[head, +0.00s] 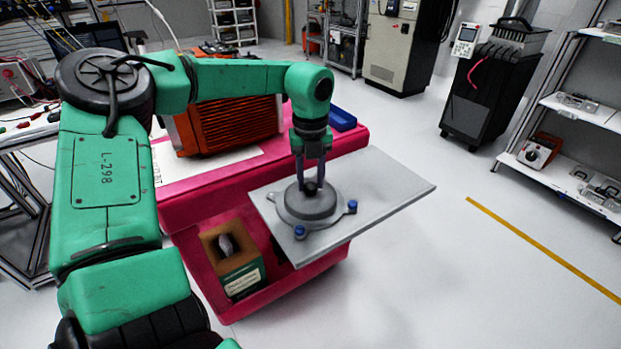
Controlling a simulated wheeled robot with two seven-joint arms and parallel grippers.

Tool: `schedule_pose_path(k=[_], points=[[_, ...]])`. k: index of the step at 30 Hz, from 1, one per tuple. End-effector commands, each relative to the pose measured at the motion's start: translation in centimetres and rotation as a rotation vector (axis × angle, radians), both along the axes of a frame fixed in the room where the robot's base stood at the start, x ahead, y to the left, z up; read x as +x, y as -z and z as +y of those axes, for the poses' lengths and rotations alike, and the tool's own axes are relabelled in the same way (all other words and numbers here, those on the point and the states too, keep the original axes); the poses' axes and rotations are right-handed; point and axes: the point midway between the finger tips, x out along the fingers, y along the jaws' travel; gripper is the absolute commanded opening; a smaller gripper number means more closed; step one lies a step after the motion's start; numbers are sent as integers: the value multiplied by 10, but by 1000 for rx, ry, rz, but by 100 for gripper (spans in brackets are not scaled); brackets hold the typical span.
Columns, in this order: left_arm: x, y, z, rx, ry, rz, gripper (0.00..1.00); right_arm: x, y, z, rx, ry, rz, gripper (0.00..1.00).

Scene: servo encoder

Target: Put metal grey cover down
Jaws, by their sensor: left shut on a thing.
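The metal grey cover (308,208) is a round flanged piece with a raised centre and blue bolts at its edge. It is at the near left part of a flat grey plate (390,188), upright and level. I cannot tell whether it rests on the plate or hangs just above it. My left gripper (311,184) points straight down and is shut on the cover's top centre. The fingertips hide part of that top. My right gripper is not in view.
The plate sits at a pink cart (190,215) and overhangs it on the right. An orange finned motor housing (228,127), a blue item (342,119) and a box (233,262) are on the cart. Clear floor lies to the right. Shelves (575,165) stand far right.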

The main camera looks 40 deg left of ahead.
Motion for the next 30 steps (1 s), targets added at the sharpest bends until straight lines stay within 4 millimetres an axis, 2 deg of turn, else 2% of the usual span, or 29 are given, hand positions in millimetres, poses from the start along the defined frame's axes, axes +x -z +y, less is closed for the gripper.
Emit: schedule_pose_path(k=[2, 3, 4, 5, 14, 17, 20, 27, 30], points=[[0, 0, 0, 2, 0, -1, 0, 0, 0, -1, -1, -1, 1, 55], [0, 1, 1, 2, 0, 1, 51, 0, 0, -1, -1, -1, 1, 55], [0, 1, 1, 2, 0, 1, 62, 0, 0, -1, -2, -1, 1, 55], [0, 0, 1, 2, 0, 1, 69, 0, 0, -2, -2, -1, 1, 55], [0, -1, 1, 2, 0, 1, 69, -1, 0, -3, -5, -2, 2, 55], [1, -10, 1, 3, 1, -3, 69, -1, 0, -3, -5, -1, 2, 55], [1, -31, 1, 5, 0, -5, 69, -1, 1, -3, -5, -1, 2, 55], [1, -96, 1, 5, 0, -2, 69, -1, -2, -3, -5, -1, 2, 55], [0, -113, 1, 3, 0, 0, 69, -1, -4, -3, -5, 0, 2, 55]])
